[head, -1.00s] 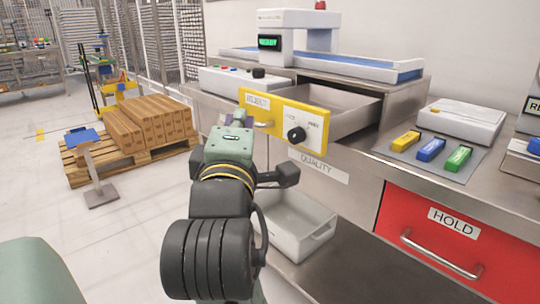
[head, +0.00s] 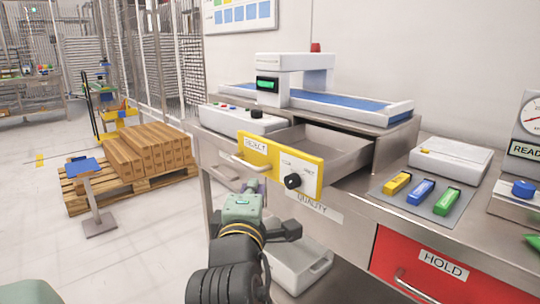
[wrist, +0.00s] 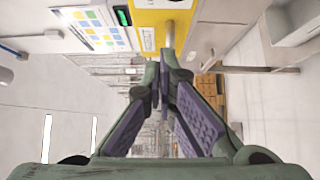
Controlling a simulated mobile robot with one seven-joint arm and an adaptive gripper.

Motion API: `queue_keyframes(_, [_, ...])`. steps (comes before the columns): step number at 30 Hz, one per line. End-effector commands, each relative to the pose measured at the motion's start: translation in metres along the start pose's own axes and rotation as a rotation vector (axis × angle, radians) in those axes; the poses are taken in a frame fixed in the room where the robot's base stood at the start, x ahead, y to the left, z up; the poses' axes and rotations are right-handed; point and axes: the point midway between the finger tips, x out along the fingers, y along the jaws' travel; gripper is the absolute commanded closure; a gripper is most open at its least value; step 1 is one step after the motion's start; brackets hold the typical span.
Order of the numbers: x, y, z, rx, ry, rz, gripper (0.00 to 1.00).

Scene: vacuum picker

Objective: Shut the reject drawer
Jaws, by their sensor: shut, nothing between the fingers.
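The reject drawer stands open, pulled out from the steel bench. Its yellow front (head: 262,151) carries a reject label, a bar handle (head: 248,163) and a black knob (head: 292,181). The open drawer interior (head: 330,142) looks empty. My gripper (head: 250,187) is just below the left part of the front in the head view, its fingertips small there. In the wrist view, the purple-padded fingers (wrist: 162,78) are shut with nothing between them. The yellow front (wrist: 150,28) is at the top of that view, apart from the fingertips as far as I can tell.
A red hold drawer (head: 395,262) is shut at the lower right. A white bin (head: 300,268) sits on the shelf below. Coloured blocks lie on a grey mat (head: 402,198) on the bench.

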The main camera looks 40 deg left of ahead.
Motion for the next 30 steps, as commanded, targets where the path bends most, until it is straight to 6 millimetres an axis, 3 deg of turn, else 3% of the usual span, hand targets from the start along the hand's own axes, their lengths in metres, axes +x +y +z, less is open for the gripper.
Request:
queue_keyframes(9, [0.03,0.005,0.0,0.001,0.0,-0.007,1.0])
queue_keyframes(13, [0.057,-0.001,0.0,0.001,-0.001,-0.002,1.0])
queue_keyframes(18, [0.073,0.0,0.02,0.001,-0.002,0.0,1.0])
queue_keyframes(30, [0.082,-0.001,0.028,0.001,0.001,0.001,1.0])
